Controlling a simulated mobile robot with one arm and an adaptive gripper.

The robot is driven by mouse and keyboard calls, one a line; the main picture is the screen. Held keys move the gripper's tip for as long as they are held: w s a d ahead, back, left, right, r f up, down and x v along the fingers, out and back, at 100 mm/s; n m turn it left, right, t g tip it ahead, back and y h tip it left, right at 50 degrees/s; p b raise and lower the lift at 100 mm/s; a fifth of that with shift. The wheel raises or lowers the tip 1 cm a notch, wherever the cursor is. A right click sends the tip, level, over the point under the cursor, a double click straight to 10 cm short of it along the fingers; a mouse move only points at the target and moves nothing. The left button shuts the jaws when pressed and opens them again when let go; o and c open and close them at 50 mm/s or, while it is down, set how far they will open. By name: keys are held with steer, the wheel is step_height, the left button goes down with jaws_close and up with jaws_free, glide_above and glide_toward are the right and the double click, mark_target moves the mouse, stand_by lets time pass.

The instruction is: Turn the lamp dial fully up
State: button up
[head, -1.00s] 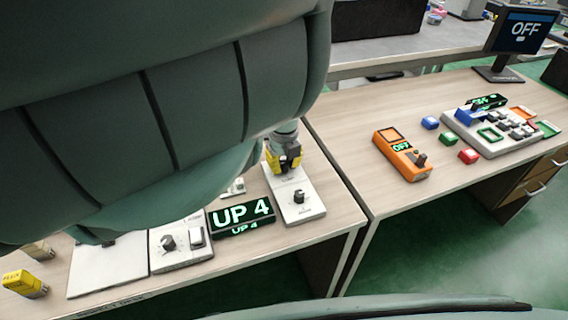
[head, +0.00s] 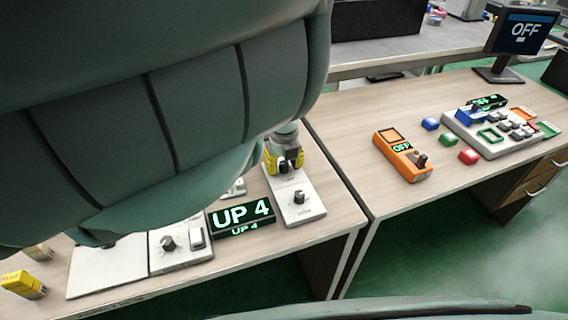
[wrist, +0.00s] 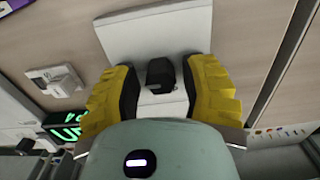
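A white panel (head: 309,212) near the desk's right end carries one black knob (head: 299,198) at its near end and a second dark knob at its far end. My gripper (head: 285,165), with yellow fingers, is over the far end of this panel. In the wrist view a black knob (wrist: 160,75) stands between the two fingers of my gripper (wrist: 160,88), with a narrow gap on each side. The fingers look open around it. I cannot read the panel's labels, so I cannot tell which knob is the lamp dial.
A black display (head: 242,217) reading "UP 4" stands left of the panel. Another white panel (head: 182,257) with a knob and a rocker switch is farther left. A yellow block (head: 24,284) is at far left.

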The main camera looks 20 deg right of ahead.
mark_target(283, 162)
steer(key=shift+o, duration=0.8)
steer(key=shift+r, duration=0.1)
step_height(283, 162, up, 4)
steer(key=shift+w+r, duration=0.1)
steer(key=shift+r, duration=0.1)
steer(key=shift+s+a+r, duration=0.1)
steer(key=shift+s+r, duration=0.2)
steer(key=shift+r, duration=0.55)
steer(key=shift+w+r, duration=0.15)
steer(key=shift+r, duration=0.4)
steer(key=shift+r, duration=0.1)
